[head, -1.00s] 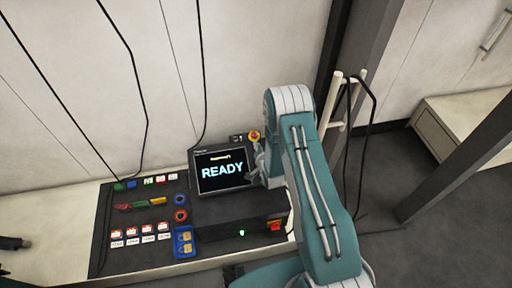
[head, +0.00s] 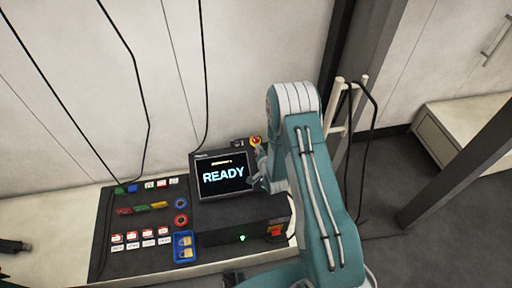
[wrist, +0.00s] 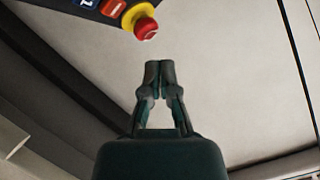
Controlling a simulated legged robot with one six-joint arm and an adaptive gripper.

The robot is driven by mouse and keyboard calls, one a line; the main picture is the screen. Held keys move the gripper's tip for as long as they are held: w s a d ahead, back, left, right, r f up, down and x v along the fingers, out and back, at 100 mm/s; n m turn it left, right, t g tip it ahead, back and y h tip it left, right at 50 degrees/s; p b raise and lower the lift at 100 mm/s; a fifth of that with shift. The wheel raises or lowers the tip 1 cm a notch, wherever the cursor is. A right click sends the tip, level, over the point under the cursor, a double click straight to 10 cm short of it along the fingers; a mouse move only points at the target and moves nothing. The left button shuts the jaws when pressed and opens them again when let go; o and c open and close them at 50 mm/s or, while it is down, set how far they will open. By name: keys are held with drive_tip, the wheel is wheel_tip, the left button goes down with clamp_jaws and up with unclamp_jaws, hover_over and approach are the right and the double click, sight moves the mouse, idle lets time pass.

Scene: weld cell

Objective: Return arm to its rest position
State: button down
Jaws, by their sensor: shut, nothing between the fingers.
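My gripper (wrist: 159,72) is shut and empty in the wrist view, its two fingertips together. In the head view it shows only in part (head: 256,180), between the right edge of the screen and my arm. A red knob on a yellow collar (wrist: 145,27) is just above the fingertips in the wrist view, with a visible gap. The same knob (head: 256,141) stands at the top right of the screen in the head view. The screen (head: 223,175) reads READY. My arm hides part of the panel's right side.
The dark panel (head: 140,250) carries red and white tags, coloured blocks, tape rolls and a blue tray (head: 175,247) with padlocks. A white post rack (head: 338,115) with a black cable stands right of my arm. A dark beam (head: 460,160) is farther right. Floor shows between them.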

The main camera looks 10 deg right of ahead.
drive_tip(key=shift+r, duration=0.1)
drive_tip(key=s+r+n+g+h, duration=0.1)
drive_tip(key=s+r+n+g, duration=0.15)
drive_tip(key=r, duration=1.05)
drive_tip(key=s+r+n+g, duration=0.1)
drive_tip(key=s+r+g, duration=0.15)
drive_tip(key=r, duration=1.05)
drive_tip(key=s+r+n+g, duration=0.1)
drive_tip(key=s+r, duration=0.3)
drive_tip(key=s, duration=0.5)
drive_tip(key=s+r+n+g, duration=0.1)
drive_tip(key=s+r, duration=0.3)
drive_tip(key=s, duration=0.6)
drive_tip(key=s+r+n+g, duration=0.2)
drive_tip(key=s+r, duration=0.2)
drive_tip(key=s, duration=0.6)
drive_tip(key=shift+d, duration=0.15)
